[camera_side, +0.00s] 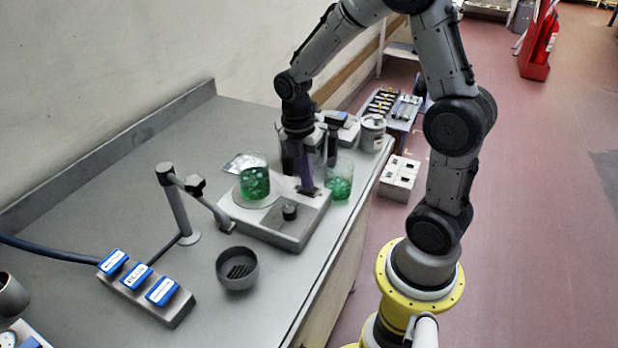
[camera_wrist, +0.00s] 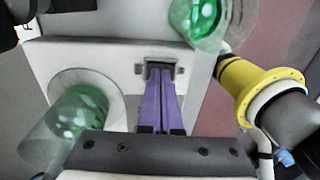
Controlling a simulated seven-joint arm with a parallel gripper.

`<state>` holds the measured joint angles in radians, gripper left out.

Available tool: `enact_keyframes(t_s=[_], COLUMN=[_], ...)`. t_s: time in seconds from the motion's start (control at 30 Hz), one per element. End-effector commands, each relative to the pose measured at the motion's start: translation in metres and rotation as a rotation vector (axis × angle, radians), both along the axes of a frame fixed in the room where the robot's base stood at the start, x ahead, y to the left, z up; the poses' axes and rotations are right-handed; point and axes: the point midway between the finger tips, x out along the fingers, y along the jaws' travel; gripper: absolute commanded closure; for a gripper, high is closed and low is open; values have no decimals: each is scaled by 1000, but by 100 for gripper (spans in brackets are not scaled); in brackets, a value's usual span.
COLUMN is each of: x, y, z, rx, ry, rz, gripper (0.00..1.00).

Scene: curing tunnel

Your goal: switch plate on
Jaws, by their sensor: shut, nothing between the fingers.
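My gripper (camera_side: 308,190) points down at the far right end of the plate. In the wrist view the purple fingers of my gripper (camera_wrist: 160,70) are together and empty, their tips at a small dark recess in the plate (camera_wrist: 98,52). Whether they touch it I cannot tell. A strip (camera_side: 180,312) with three blue labelled tabs (camera_side: 136,276) lies at lower left.
A second beaker with green contents (camera_side: 340,186) stands just beyond the plate, close to my gripper. A jointed stand (camera_side: 180,212) reaches toward the plate's left side. A dark round cup (camera_side: 237,270) stands in front. A can (camera_side: 372,134) is farther back.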

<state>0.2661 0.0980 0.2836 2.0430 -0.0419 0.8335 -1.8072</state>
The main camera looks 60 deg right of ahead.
Motion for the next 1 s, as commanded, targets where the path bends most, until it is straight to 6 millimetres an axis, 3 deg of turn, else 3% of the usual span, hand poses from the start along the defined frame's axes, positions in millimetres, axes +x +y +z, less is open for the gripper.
enact_keyframes(t_s=[0.27,0.7,1.0], x=[2,14,17], y=[0,0,0], z=[14,104,137], rx=[-2,-1,0], ry=[-4,-5,-1], rz=[0,0,0], gripper=[100,100,100])
